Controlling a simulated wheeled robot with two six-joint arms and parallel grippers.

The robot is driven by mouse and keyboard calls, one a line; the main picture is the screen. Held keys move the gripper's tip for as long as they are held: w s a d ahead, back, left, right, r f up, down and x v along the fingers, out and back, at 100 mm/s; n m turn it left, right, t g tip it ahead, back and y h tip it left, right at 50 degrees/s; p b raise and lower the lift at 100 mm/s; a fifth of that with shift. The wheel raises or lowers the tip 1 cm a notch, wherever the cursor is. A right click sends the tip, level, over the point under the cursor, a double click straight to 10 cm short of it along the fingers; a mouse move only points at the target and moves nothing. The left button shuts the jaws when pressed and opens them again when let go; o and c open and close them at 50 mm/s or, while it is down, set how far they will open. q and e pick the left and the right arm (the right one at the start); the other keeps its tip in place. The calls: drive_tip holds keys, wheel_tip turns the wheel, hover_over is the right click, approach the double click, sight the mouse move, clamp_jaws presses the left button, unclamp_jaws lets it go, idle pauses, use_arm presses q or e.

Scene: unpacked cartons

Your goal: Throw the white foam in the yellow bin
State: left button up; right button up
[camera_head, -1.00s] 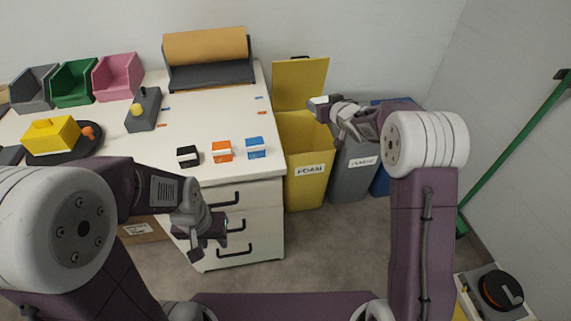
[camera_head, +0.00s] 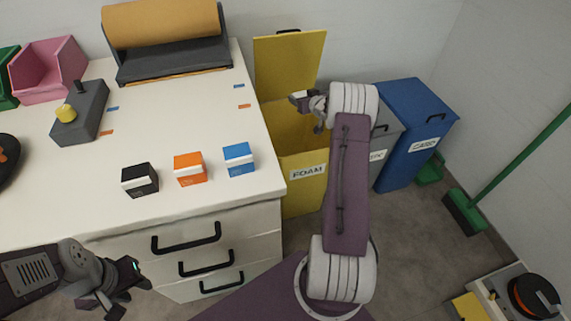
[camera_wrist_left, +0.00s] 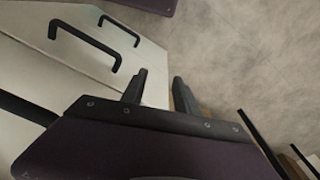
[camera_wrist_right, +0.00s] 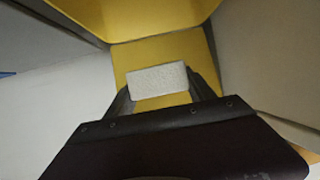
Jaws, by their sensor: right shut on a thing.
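The white foam (camera_wrist_right: 157,78) is a small pale block between the fingers of my right gripper in the right wrist view. In the head view my right gripper (camera_head: 299,99) is over the opening of the yellow bin (camera_head: 301,198), below its raised lid, and the foam is hard to make out there. The bin carries a FOAM label, and its yellow inside (camera_wrist_right: 205,55) shows beyond the foam in the right wrist view. My left gripper (camera_head: 124,294) is in front of the drawers, its fingers apart and empty in the left wrist view (camera_wrist_left: 158,92).
A grey bin (camera_head: 385,150) and a blue bin (camera_head: 412,105) stand right of the yellow one. The white workbench (camera_head: 150,120) at left holds black, orange and blue small boxes, a paper roll and coloured trays. A green broom (camera_head: 520,155) leans at right.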

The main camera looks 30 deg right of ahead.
wheel_tip(320, 180, down, 6)
drive_tip(key=b, duration=0.6)
drive_tip(key=shift+r, duration=0.1)
drive_tip(key=o, duration=1.4)
drive_tip(key=p+v, duration=0.4)
drive_tip(key=v, duration=0.5)
